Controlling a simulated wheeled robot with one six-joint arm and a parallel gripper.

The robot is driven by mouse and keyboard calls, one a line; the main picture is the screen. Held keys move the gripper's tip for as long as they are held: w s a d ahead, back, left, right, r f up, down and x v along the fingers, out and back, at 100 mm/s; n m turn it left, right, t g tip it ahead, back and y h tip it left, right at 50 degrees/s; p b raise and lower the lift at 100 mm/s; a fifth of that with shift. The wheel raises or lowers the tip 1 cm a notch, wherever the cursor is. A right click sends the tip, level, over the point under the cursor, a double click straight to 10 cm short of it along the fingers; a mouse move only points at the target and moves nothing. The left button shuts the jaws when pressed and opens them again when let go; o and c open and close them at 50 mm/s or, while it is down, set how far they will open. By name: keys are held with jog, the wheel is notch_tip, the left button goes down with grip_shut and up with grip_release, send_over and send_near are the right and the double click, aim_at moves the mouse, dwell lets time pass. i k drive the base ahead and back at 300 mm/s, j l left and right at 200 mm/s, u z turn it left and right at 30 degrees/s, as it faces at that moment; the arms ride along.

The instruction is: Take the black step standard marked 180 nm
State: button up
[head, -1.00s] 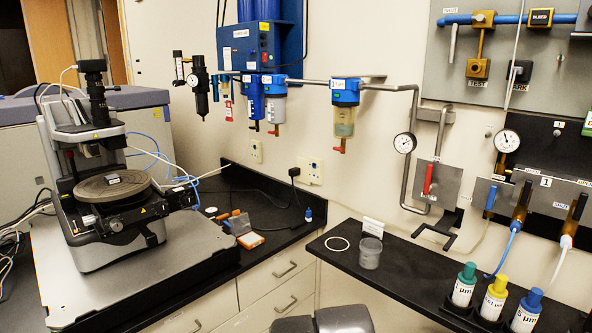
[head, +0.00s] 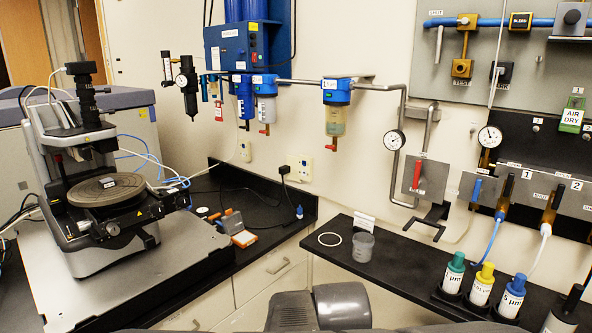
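A small dark block with a white label (head: 107,182) sits on the round stage (head: 85,193) of the stylus profiler (head: 62,235) at the left. Its label is too small to read, so I cannot tell whether it is the 180 nm step standard. Small orange and grey items (head: 244,238) lie on the black bench beside the profiler, with no legible mark. Grey rounded parts of my own arm show at the bottom middle. My gripper's fingers are not in view.
On the black shelf (head: 400,268) at the right are a white ring (head: 329,239), a grey cup (head: 363,247), a small white card (head: 364,221) and several capped bottles (head: 481,285). Filters, gauges and hoses line the wall. Bare bench shows behind the orange items.

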aim_at(105, 183)
jog(key=u, duration=1.35)
